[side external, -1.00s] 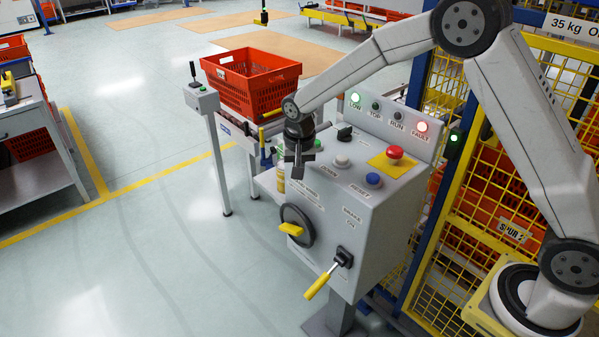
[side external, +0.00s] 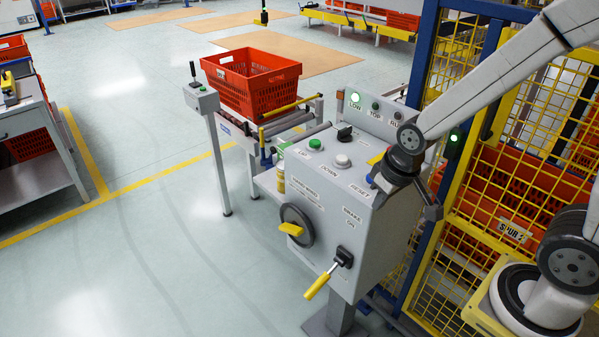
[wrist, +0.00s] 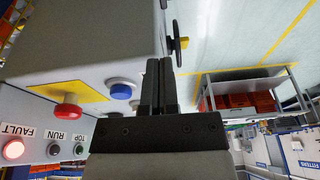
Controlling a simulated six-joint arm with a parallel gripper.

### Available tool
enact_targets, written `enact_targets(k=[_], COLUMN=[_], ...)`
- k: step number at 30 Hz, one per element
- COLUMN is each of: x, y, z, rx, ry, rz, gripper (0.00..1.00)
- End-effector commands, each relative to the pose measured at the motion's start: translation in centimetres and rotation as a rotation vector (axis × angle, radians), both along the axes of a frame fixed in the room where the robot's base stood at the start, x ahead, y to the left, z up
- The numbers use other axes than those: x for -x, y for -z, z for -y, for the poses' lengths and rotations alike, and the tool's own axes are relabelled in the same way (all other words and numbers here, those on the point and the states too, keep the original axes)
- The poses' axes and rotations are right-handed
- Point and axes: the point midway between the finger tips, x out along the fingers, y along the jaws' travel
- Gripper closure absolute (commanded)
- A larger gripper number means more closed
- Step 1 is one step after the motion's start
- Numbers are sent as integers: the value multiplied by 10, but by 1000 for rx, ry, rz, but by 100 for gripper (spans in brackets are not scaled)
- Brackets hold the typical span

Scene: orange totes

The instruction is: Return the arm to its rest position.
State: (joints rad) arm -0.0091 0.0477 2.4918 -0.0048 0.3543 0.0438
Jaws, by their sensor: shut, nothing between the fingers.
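My gripper (side external: 434,212) is at the right end of the grey control console (side external: 325,205) in the side external view, in front of its right edge. In the wrist view its two dark fingers (wrist: 159,85) lie side by side, shut and empty. The red mushroom button (wrist: 67,112) and the blue button (wrist: 121,91) show left of the fingers in the wrist view. In the side external view my arm hides the red button, the fault lamp and most of the blue button. Whether my gripper touches the console cannot be told.
The yellow mesh fence (side external: 475,225) stands close behind my gripper. The console carries a yellow-handled lever (side external: 317,286) and a handwheel (side external: 297,226) on its front. An orange tote (side external: 252,85) sits on the roller stand at the back.

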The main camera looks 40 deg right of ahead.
Motion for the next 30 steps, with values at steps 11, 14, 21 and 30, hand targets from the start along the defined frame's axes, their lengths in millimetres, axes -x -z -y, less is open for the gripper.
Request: enact_targets(k=[11,14,21,30], x=[24,24,24,23], y=[4,4,3,1], z=[3,3,3,3], rx=[8,8,8,8], ry=[-31,-30,-30,-30], rz=[-16,-16,-16,-15], gripper=[100,100,100,36])
